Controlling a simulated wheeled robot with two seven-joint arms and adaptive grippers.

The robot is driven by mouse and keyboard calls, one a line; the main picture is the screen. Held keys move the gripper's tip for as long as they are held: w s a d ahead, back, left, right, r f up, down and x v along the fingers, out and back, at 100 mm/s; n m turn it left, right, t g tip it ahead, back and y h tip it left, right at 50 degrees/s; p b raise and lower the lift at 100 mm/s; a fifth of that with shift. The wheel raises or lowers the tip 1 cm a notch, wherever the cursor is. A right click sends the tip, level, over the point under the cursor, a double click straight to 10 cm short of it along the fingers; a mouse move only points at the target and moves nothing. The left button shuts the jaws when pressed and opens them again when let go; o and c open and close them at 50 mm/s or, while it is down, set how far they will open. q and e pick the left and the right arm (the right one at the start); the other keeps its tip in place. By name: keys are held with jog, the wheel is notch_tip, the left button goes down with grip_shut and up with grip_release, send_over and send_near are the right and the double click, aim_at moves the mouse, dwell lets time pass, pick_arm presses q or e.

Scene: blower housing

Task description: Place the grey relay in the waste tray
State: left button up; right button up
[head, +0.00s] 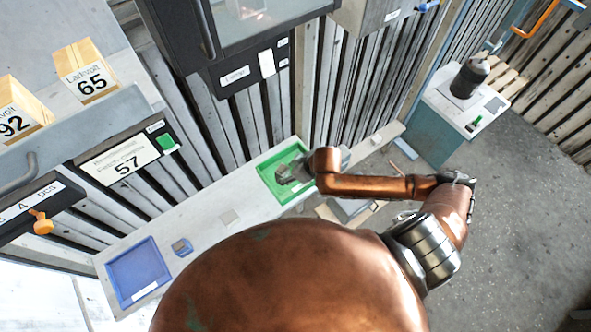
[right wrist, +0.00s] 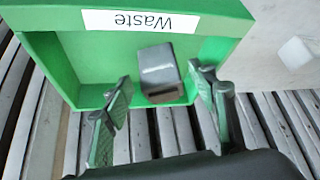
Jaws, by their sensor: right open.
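The green waste tray (head: 281,198) stands on the long bench in the head view, with my right arm reaching over it. In the right wrist view the tray (right wrist: 78,68) carries a white "Waste" label. The grey relay (right wrist: 158,72) shows inside the tray's outline, tilted a little; whether it rests on the tray floor is hard to tell. My right gripper (right wrist: 162,118) is open, its two fingers apart on either side of the relay with visible gaps. In the head view the right gripper (head: 289,173) is over the tray, partly hidden. My left gripper is not seen.
A blue tray (head: 139,271) and a small blue part (head: 181,247) are at the bench's left end. A small white block (right wrist: 295,54) sits beside the waste tray. A slatted wall (head: 215,120) runs behind the bench.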

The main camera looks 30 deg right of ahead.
jog(key=v, duration=0.9)
jog(key=shift+f, duration=0.1)
